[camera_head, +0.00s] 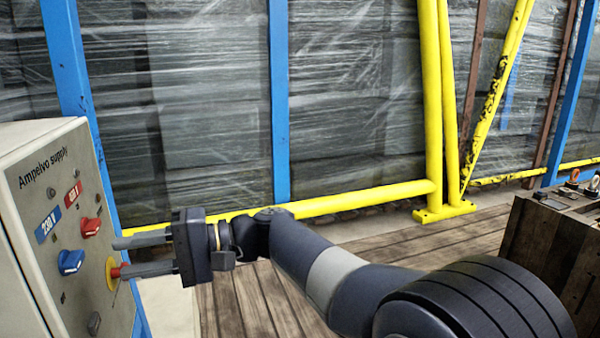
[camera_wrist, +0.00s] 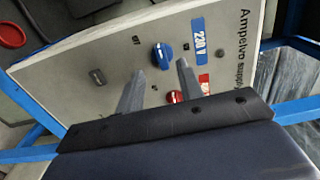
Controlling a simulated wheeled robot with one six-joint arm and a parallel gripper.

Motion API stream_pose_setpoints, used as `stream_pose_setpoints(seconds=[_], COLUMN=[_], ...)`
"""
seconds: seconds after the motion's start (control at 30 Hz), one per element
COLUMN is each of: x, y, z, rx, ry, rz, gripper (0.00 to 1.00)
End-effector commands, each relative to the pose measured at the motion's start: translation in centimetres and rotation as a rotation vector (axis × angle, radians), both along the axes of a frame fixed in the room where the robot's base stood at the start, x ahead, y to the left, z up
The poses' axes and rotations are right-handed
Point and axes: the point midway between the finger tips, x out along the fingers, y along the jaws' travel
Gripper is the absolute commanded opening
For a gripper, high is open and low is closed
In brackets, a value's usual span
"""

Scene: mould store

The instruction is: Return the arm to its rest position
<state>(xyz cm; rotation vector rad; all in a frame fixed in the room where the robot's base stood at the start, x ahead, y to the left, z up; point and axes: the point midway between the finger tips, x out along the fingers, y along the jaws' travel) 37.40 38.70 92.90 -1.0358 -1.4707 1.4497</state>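My gripper (camera_head: 143,256) is open, its two fingers apart with nothing between them. In the head view it points left at the front of a grey-white supply box (camera_head: 45,168) marked "Ampelvo supply". The box carries a blue knob (camera_head: 71,262), a red knob (camera_head: 91,227) and a red push button on a yellow collar (camera_head: 113,273). The lower finger overlaps the button in this view; I cannot tell whether it touches. In the wrist view my gripper (camera_wrist: 158,85) faces the panel, with the blue knob (camera_wrist: 162,55) between the finger lines and the red knob (camera_wrist: 174,97) partly hidden.
A yellow guard rail (camera_head: 330,203) and its post (camera_head: 432,100) stand behind my arm. Blue uprights (camera_head: 278,100) frame film-wrapped stacks (camera_head: 350,100). A dark wooden block or crate (camera_head: 545,240) with small items on top is at the right. The plank floor (camera_head: 255,300) between looks clear.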

Motion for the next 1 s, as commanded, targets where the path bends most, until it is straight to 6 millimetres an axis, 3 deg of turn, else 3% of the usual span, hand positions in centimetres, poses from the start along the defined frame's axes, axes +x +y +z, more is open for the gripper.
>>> stream_pose_setpoints(seconds=[0.33, 1.0], x=[-2.4, -2.1], y=[6.5, 6.1], z=[0.0, 1.0], rx=[0.0, -0.158], ry=[0.005, 0.441], rz=[0.003, -0.002], gripper=[0.35, 0.35])
